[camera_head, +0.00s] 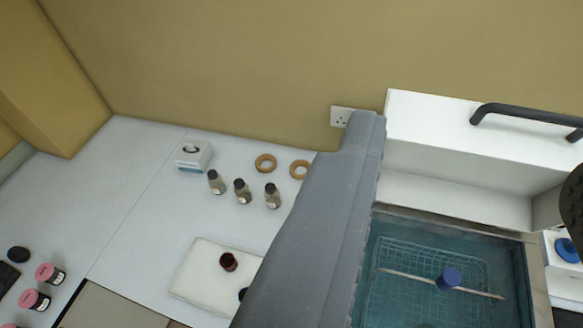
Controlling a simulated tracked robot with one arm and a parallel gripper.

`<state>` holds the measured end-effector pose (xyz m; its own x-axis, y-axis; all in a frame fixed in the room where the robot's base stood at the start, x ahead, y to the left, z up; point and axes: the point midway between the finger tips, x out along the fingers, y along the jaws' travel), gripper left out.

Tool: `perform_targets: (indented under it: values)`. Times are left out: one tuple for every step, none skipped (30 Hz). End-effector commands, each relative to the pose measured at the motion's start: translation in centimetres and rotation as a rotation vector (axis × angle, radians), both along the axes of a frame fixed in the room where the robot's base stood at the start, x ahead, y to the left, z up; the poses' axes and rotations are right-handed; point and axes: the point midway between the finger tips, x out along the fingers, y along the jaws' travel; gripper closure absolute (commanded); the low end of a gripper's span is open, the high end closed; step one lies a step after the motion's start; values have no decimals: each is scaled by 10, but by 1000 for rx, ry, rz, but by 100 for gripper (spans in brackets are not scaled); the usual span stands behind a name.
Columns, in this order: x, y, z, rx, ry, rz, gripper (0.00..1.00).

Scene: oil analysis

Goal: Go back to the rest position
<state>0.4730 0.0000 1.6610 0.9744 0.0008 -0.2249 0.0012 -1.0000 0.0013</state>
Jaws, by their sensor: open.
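My gripper (468,165) shows close to the camera and is open, with nothing between its jaws. One long grey jaw crosses the middle of the view, and a dark textured part of the other shows at the right edge. The grey jaw hides part of the bench and the left side of a water bath (541,275). A wire rack (410,265) lies in the blue water. A blue cap (449,279) sits on a thin bar across the bath. No marker of a rest position shows.
The white bench (140,215) holds three dark-capped bottles (242,191), two tan rings (265,163), a small white box (194,156) and a white tray (205,265). Pink-capped jars (48,273) stand at lower left. A white lid with a dark handle (525,115) rises behind the bath.

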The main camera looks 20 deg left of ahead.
Motion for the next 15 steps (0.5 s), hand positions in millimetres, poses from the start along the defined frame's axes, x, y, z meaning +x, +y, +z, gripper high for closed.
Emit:
perform_targets:
  values:
    - [0,0,0,0,0,0,51]
    - [0,0,0,0,1,0,51]
    - [0,0,0,0,1,0,51]
    - [1,0,0,0,1,0,51]
    - [1,0,0,0,1,0,51]
    - [0,0,-1,1,1,-1,51]
    - [0,0,-1,1,1,-1,51]
    - [1,0,-2,1,1,-1,51]
    - [1,0,-4,1,1,-1,51]
    - [1,0,-6,1,1,-1,51]
    - [1,0,-8,1,2,-1,51]
    - [1,0,-13,1,2,-1,51]
    - [1,0,-17,1,2,-1,51]
    - [1,0,-22,1,2,-1,51]
    - [1,0,-29,1,2,-1,51]
